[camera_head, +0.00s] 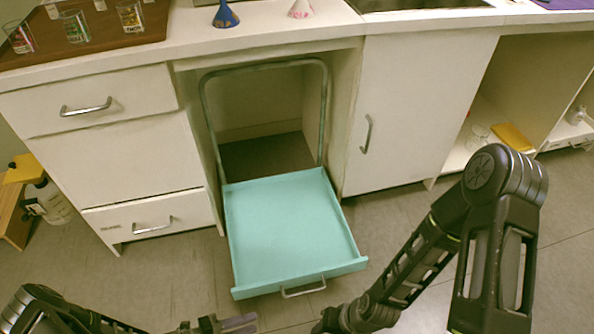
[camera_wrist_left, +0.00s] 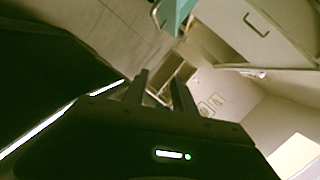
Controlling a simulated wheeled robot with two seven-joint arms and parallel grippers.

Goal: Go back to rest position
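My left gripper (camera_head: 246,323) is at the bottom edge of the head view, in front of the cabinets and just below the open drawer. In the left wrist view my left gripper (camera_wrist_left: 161,82) shows two dark fingers with a gap between them and nothing held. My right arm comes in from the right and bends down to the bottom edge of the head view. Its gripper is out of the picture.
A turquoise drawer (camera_head: 290,235) is pulled out under the counter (camera_head: 270,38). A wooden tray (camera_head: 95,42) with labelled glasses, a blue funnel (camera_head: 225,15) and a white cone-shaped item (camera_head: 300,9) stand on top. A yellow-topped bottle (camera_head: 48,200) is at left.

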